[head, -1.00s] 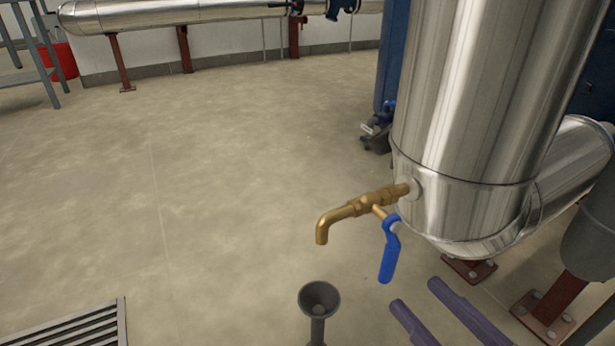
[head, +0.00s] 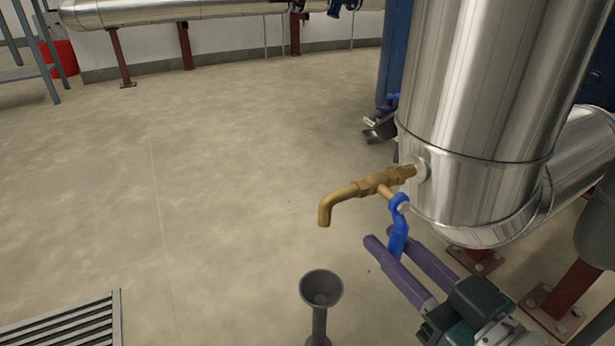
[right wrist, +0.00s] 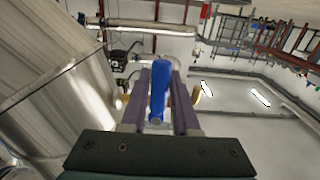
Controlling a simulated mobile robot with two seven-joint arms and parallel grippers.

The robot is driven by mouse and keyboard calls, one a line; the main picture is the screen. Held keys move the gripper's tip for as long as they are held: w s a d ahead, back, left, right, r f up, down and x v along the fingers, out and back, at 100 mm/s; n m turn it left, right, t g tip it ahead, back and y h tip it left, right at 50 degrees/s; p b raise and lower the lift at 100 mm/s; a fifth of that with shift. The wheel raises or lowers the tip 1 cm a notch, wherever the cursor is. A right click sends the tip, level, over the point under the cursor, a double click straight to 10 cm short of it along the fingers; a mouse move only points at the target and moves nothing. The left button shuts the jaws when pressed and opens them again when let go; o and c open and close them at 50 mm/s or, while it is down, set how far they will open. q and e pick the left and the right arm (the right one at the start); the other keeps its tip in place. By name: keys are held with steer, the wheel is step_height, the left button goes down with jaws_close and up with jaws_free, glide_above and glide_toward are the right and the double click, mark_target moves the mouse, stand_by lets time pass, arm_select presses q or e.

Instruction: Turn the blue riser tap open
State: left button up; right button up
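The tap is a brass valve (head: 375,183) on the side of a shiny metal riser (head: 480,100), with its spout bent downward at the left. Its blue lever handle (head: 398,222) hangs down from the valve. My right gripper (head: 392,242) has two purple fingers, one on each side of the lever's lower part. In the right wrist view, the blue handle (right wrist: 159,90) stands between the fingers, with little room on either side. The fingers look open, not visibly clamped on it. The handle's lower end is partly hidden in the head view. My left gripper is not in view.
A grey funnel (head: 321,288) stands below the spout, left of my right gripper. A floor grate (head: 65,325) lies at the lower left. Red-brown pipe supports (head: 565,305) stand at the lower right.

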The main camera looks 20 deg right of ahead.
jaws_close()
stand_by(1.0)
